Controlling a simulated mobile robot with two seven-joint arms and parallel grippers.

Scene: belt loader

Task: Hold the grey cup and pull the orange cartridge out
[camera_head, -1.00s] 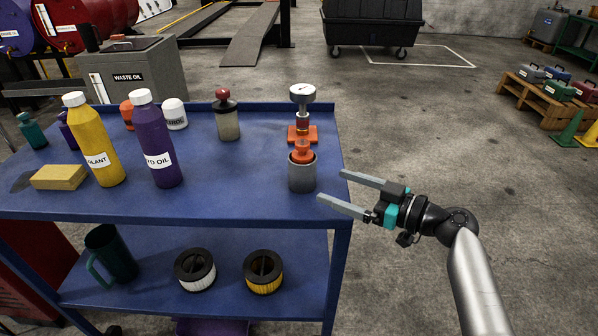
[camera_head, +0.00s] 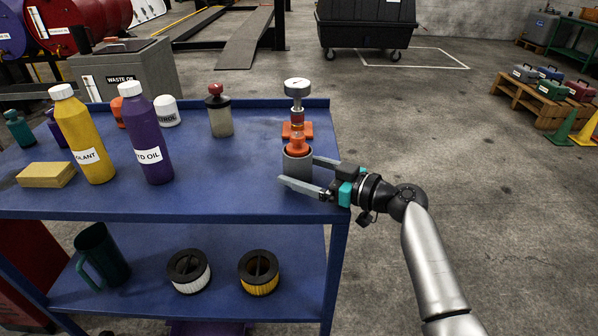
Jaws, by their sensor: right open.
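The grey cup (camera_head: 296,168) stands upright near the right end of the blue cart's top shelf. The orange cartridge (camera_head: 297,146) sits in the cup with its top sticking out above the rim. My right gripper (camera_head: 297,173) is open and comes in from the right, low over the shelf. Its near finger lies in front of the cup and its far finger reaches to the cup's right side, partly hidden behind it. I cannot tell whether the fingers touch the cup. My left gripper is not in view.
A gauge on an orange base (camera_head: 297,92) stands right behind the cup. A pump bottle (camera_head: 219,112), a purple oil bottle (camera_head: 150,140), a yellow bottle (camera_head: 84,135) and a sponge (camera_head: 46,175) are further left on the cart (camera_head: 225,195). The shelf left of the cup is clear.

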